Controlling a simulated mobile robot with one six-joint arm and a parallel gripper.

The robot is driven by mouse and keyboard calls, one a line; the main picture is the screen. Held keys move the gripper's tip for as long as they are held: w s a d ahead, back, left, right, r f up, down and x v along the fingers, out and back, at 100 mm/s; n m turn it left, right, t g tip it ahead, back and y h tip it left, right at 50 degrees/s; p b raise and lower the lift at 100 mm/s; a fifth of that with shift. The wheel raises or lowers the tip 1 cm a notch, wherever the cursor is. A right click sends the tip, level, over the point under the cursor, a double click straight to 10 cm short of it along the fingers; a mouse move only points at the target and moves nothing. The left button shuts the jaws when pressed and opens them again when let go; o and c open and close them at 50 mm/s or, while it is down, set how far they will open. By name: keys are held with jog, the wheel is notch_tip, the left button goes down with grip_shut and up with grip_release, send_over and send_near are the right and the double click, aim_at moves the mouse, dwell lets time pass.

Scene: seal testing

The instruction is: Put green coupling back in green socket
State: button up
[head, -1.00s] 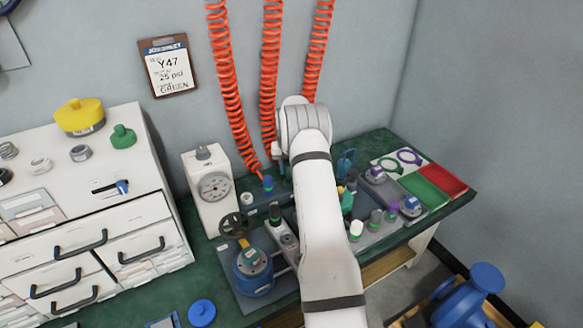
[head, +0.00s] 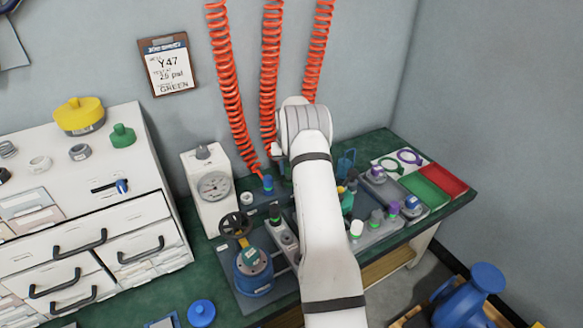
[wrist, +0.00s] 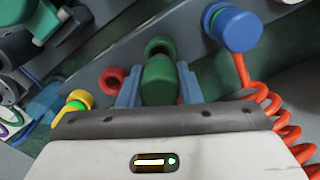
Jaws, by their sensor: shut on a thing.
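In the wrist view my gripper (wrist: 158,88) is shut on the green coupling (wrist: 158,78), with one blue-grey finger on each side of it. Just beyond the coupling is the green socket (wrist: 158,46), a green ring with a dark opening. The coupling overlaps the ring's near side in this view; I cannot tell whether they touch. In the head view my arm hides most of the gripper and the coupling.
The blue coupling (wrist: 232,28), with a red coiled hose, sits right of the green socket. A red ring (wrist: 112,79) and a yellow-and-green part (wrist: 77,102) are at left. The gauge box (head: 212,190) and valve vessel (head: 253,268) stand left of my arm.

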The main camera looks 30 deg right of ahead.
jog(key=shift+f+b, duration=0.75)
jog(key=shift+f, duration=0.5)
jog(key=o, duration=1.1)
jog(key=shift+a+r, duration=0.1)
jog(key=shift+r, duration=3.8)
